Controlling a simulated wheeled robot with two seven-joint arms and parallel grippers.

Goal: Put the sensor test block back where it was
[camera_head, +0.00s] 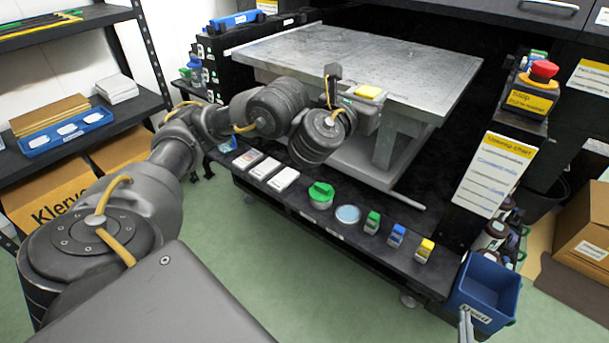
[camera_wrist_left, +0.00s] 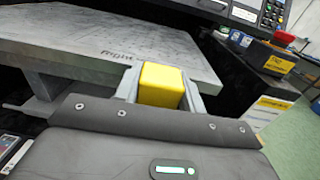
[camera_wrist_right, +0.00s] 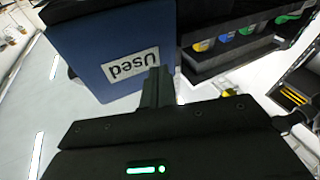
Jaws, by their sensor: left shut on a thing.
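The sensor test block appears to be the yellow block (camera_head: 370,92) beside the front edge of the grey metal table (camera_head: 300,45). My left gripper (camera_head: 366,101) is shut on it. In the left wrist view the block (camera_wrist_left: 160,84) sits between the two fingers of the gripper (camera_wrist_left: 160,92), near the table edge. I cannot tell whether the block touches the table. My right gripper (camera_wrist_right: 157,88) looks shut and empty, with its fingers together in front of the blue "Used" bin (camera_wrist_right: 118,55). In the head view its tip shows at the bottom right.
The black lower shelf (camera_head: 330,232) carries white cards, a green round item (camera_head: 321,194), a dish (camera_head: 347,214) and small bottles with green, blue and yellow caps. A red button on a yellow box (camera_head: 540,72) stands at the right. The tabletop looks clear.

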